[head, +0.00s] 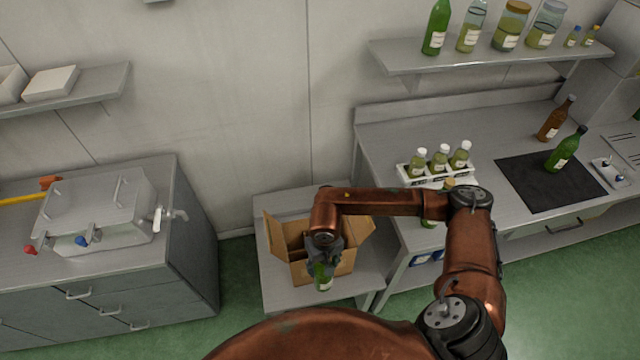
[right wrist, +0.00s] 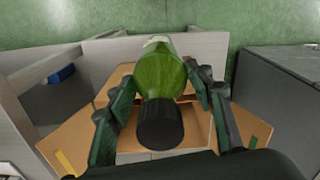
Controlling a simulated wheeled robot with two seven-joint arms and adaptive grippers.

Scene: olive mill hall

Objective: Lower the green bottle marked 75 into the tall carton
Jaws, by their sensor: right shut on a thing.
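The green bottle (head: 322,280) with a pale label shows below my right gripper (head: 325,258) in the head view. In the right wrist view the fingers of my right gripper (right wrist: 160,95) are shut around the green bottle (right wrist: 163,75), with its black cap towards the camera. The number on the label is too small to read. The tall carton (head: 343,264) stands open below, its flaps spread. The carton (right wrist: 75,135) also shows on both sides of the bottle in the right wrist view. The bottle overlaps the carton's front in the head view; I cannot tell its height above it. My left gripper is not in view.
The carton stands on a low grey table (head: 272,290) between a cabinet (head: 195,240) and a steel counter (head: 385,140). The counter bears a white bottle rack (head: 408,178), a dark mat (head: 520,185), another green bottle (head: 563,152) and a brown bottle (head: 550,125). A shelf (head: 400,60) hangs above.

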